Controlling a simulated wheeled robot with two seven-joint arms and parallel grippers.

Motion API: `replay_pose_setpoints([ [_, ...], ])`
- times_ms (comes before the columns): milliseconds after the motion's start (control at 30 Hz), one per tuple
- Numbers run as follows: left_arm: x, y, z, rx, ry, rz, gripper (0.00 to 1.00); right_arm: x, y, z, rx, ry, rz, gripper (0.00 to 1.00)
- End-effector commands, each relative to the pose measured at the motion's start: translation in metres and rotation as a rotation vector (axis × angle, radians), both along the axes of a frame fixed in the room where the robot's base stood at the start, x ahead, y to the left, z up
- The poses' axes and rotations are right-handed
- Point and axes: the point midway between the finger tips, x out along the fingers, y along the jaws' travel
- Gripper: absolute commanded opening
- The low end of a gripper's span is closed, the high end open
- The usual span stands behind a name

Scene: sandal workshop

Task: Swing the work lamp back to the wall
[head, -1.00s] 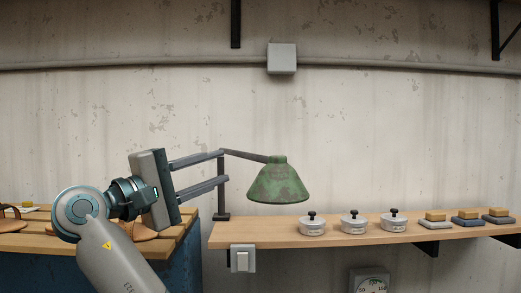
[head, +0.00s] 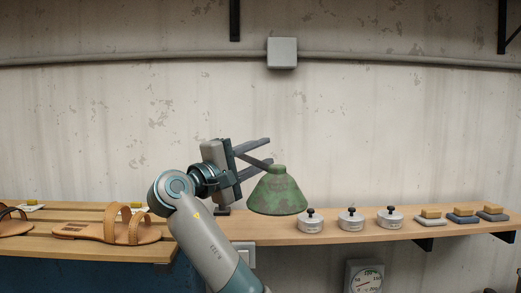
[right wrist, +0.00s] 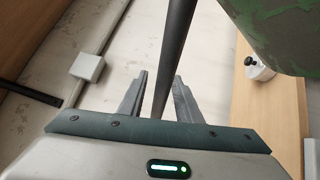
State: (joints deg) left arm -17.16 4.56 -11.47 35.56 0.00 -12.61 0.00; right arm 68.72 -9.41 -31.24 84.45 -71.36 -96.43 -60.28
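The work lamp has a green, worn shade (head: 278,194) that hangs over the left part of the wall shelf. A short piece of its dark arm (head: 258,162) shows between my right gripper and the shade. My right gripper (head: 269,155) is open, just left of and above the shade, with its fingers pointing right. In the right wrist view a dark bar (right wrist: 178,45), apparently the lamp's arm, runs between the spread fingers (right wrist: 160,78), with gaps on both sides. The green shade (right wrist: 275,30) is at upper right. The lamp's post is mostly hidden behind my gripper. My left gripper is not in view.
The wooden shelf (head: 370,234) carries several lidded tins (head: 351,220) and blocks (head: 463,217) right of the lamp. A slatted bench (head: 100,249) with sandals (head: 110,230) is at left. A grey box (head: 282,53) is on the wall. The wall right of the shade is clear.

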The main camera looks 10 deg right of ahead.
Motion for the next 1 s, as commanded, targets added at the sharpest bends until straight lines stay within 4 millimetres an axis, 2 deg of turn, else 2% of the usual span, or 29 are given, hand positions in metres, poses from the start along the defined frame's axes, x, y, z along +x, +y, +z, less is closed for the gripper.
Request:
replay_pose_setpoints([
  [267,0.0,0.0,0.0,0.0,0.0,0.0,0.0,0.001,-0.001,0.0,0.0,0.0,0.0,0.31],
  [300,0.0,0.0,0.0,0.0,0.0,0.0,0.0,0.001,-0.001,0.0,0.0,0.0,0.0,0.26],
  [400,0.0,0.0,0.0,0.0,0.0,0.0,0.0,0.001,-0.001,0.0,0.0,0.0,0.0,0.02],
  [433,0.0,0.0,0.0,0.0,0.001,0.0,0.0,0.001,-0.001,0.0,0.0,0.0,0.0,0.0],
  [767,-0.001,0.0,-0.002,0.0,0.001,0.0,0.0,0.001,-0.004,-0.002,0.002,0.001,0.011,0.0],
  [1000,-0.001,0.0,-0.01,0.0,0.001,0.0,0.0,0.007,-0.017,-0.004,0.003,0.001,0.084,0.0],
])
